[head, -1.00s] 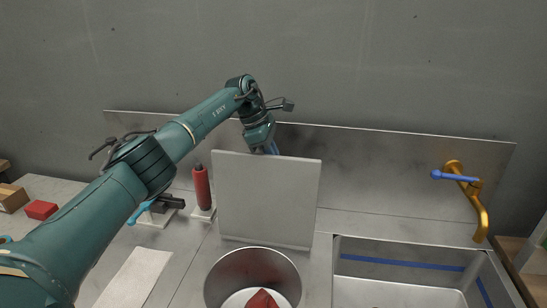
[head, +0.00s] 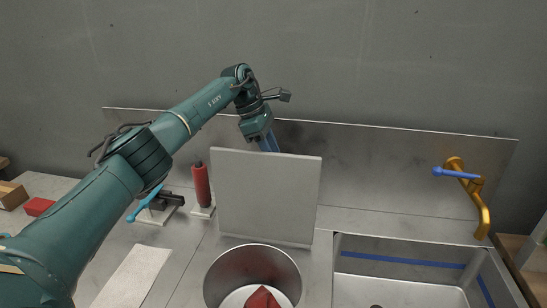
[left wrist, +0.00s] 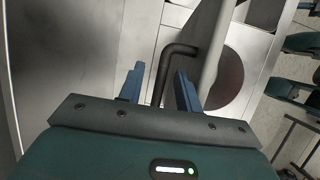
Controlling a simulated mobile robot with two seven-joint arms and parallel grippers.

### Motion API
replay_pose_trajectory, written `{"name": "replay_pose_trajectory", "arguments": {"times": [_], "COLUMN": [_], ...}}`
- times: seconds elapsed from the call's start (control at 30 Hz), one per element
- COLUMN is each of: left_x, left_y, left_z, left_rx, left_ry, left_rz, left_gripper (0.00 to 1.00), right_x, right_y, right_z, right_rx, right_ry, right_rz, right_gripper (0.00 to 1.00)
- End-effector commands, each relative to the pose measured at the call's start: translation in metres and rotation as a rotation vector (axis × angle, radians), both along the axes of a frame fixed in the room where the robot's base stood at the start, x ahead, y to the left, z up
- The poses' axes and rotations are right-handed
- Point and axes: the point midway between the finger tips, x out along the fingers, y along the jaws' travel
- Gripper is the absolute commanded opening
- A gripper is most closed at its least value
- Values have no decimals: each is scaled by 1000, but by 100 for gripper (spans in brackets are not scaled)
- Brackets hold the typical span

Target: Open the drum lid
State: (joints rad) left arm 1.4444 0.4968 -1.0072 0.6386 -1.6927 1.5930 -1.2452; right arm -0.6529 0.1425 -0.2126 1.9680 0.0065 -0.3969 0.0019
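The drum (head: 228,268) is an open round metal bin set in the counter. Its lid (head: 266,200), a flat grey square panel, stands upright behind the opening. My left gripper (head: 270,146) is behind the lid's top edge, its blue fingers partly hidden by the lid. In the left wrist view my left gripper (left wrist: 158,88) has its fingers apart, with a black bent handle (left wrist: 163,72) showing between them and a gap on each side. The lid's edge (left wrist: 213,45) shows beside it, with the round drum opening (left wrist: 228,80) beyond. My right gripper is not in view.
A red item (head: 262,299) lies in the drum. A red cylinder on a stand (head: 201,186) and a blue-handled clamp (head: 156,204) stand left of the lid. A sink (head: 400,285) and brass tap (head: 477,200) are at right. A metal backsplash (head: 400,165) runs behind.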

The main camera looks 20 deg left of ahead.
Motion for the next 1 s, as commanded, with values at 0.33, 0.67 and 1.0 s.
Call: {"name": "replay_pose_trajectory", "arguments": {"times": [0.33, 0.67, 1.0], "left_x": [-11, -16, -16], "left_y": [28, 39, 39], "left_z": [72, 100, 100], "left_rx": [1, 2, 2], "left_ry": [-3, 2, 2], "left_rz": [1, -1, -1], "left_gripper": [34, 34, 34], "right_x": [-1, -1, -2], "right_y": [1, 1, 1], "right_z": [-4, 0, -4], "right_rx": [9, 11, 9], "right_ry": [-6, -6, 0], "right_rz": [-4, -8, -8], "right_gripper": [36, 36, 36]}}
